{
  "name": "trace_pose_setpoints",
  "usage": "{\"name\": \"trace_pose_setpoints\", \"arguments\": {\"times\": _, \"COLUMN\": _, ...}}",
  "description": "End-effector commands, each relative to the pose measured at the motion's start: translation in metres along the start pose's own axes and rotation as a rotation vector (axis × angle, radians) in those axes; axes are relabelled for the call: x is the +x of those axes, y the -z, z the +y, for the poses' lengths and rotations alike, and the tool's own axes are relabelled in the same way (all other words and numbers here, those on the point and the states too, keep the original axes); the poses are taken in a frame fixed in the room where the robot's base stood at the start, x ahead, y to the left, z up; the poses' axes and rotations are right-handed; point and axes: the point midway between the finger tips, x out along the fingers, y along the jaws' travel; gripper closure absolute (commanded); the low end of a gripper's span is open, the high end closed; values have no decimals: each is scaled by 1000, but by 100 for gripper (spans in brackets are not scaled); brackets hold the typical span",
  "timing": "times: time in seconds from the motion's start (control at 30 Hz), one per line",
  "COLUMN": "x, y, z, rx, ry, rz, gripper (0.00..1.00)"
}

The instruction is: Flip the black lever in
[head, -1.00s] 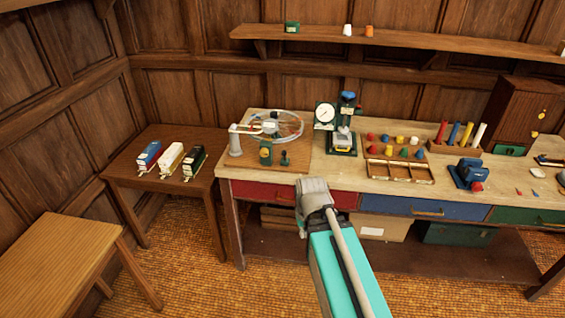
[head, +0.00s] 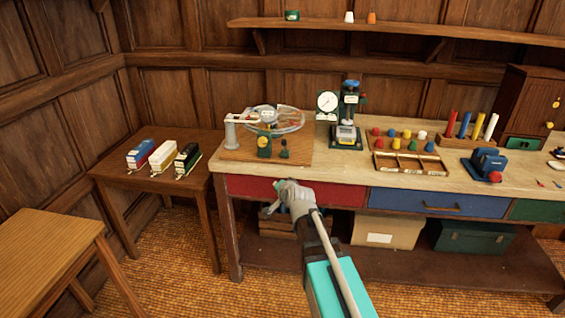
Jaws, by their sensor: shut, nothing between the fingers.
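A wooden board (head: 235,156) at the left end of the workbench carries a round clear-rimmed wheel (head: 285,118), a grey post with an arm, and a green box with a yellow disc (head: 264,146). A small dark upright piece (head: 284,150) stands right of the green box. It looks like the black lever, but it is too small to tell its position. My gripper (head: 281,184) is in front of the red drawer, below and apart from the board. It is shut and empty, and its fingertips are small in view.
A gauge press (head: 346,120) stands right of the board. Beyond it are coloured pegs, a divided wooden tray (head: 410,170) and a blue device (head: 486,164). A side table (head: 140,185) at left holds three model vehicles. A shelf (head: 400,30) runs above the bench.

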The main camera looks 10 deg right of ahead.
Motion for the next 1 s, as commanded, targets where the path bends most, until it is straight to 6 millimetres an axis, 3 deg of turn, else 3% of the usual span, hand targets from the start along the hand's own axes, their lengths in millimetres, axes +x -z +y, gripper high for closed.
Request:
{"name": "trace_pose_setpoints", "arguments": {"times": 0.03, "x": 15, "y": -2, "z": 7, "rx": 42, "ry": 37, "rz": 42, "gripper": 100}}
{"name": "trace_pose_setpoints", "arguments": {"times": 0.1, "x": 25, "y": 3, "z": 6, "rx": 104, "ry": 89, "rz": 101, "gripper": 100}}
{"name": "trace_pose_setpoints", "arguments": {"times": 0.4, "x": 55, "y": 28, "z": 10, "rx": 368, "ry": 313, "rz": 349, "gripper": 100}}
{"name": "trace_pose_setpoints", "arguments": {"times": 0.7, "x": 61, "y": 46, "z": 18, "rx": 557, "ry": 485, "rz": 511, "gripper": 100}}
{"name": "trace_pose_setpoints", "arguments": {"times": 1.0, "x": 58, "y": 52, "z": 18, "rx": 597, "ry": 521, "rz": 544, "gripper": 100}}
